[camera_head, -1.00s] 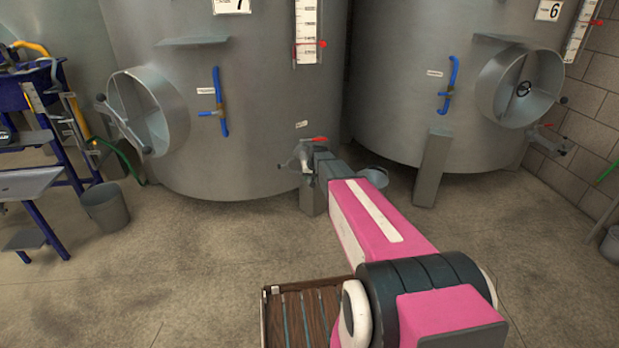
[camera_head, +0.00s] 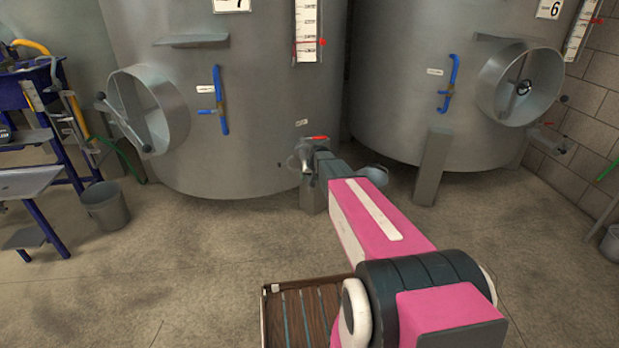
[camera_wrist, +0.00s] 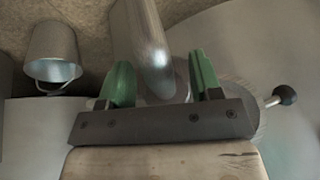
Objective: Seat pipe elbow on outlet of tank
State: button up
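The tank labelled 7 (camera_head: 260,110) stands in the middle of the head view. A small red handle (camera_head: 317,138) shows low on its front, just above my gripper (camera_head: 308,165). The outlet itself is mostly hidden by my arm. Whether the elbow touches the outlet cannot be told.
The tank labelled 6 (camera_head: 415,110) stands at right, with a grey post (camera_head: 431,170) before it. Grey buckets stand at left (camera_head: 106,206) and behind my arm (camera_head: 374,174). A blue stepladder (camera_head: 35,130) is at far left. A slatted wooden tray (camera_head: 312,312) lies in front.

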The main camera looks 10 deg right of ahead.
jog(key=v, duration=1)
jog(key=shift+s+r, duration=0.15)
jog(key=shift+r, duration=0.2)
